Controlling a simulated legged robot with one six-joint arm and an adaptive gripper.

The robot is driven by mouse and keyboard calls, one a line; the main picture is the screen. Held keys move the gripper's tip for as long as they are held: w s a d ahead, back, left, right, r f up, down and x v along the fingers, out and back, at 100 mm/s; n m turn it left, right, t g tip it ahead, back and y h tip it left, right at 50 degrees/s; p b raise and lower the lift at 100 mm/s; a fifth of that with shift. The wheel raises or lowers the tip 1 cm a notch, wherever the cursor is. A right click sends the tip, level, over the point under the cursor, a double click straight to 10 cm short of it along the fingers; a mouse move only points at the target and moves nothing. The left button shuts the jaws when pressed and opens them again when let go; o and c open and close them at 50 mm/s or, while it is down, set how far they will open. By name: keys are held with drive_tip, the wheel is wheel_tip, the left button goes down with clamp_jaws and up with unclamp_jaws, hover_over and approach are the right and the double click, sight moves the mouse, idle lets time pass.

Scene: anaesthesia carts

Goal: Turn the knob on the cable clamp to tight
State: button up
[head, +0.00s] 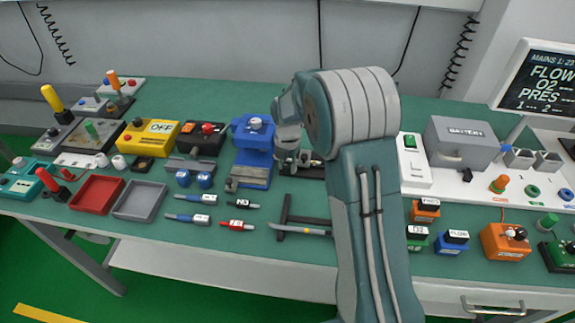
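A blue clamp-like block (252,141) stands on the green bench left of my arm, with a pale round knob (256,123) on its top. It may be the cable clamp; I cannot read a label on it or tell the knob's setting. My gripper (296,162) is just right of the blue block, low over the bench. My own arm hides part of it, and its fingers are too small and dark to tell whether they are open. I cannot tell whether it touches the block.
A yellow box marked OFF (150,138) and a black box with a red knob (198,135) are to the left. Red (97,196) and grey (140,201) trays lie nearer. Pens and a dark stand (285,222) are in front. A battery box (462,142) is right.

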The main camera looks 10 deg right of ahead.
sight(287, 164)
drive_tip(key=o, duration=0.4)
drive_tip(key=shift+w, duration=0.15)
wheel_tip(287, 164, up, 12)
drive_tip(key=shift+a+f, duration=0.1)
drive_tip(key=shift+c, duration=0.2)
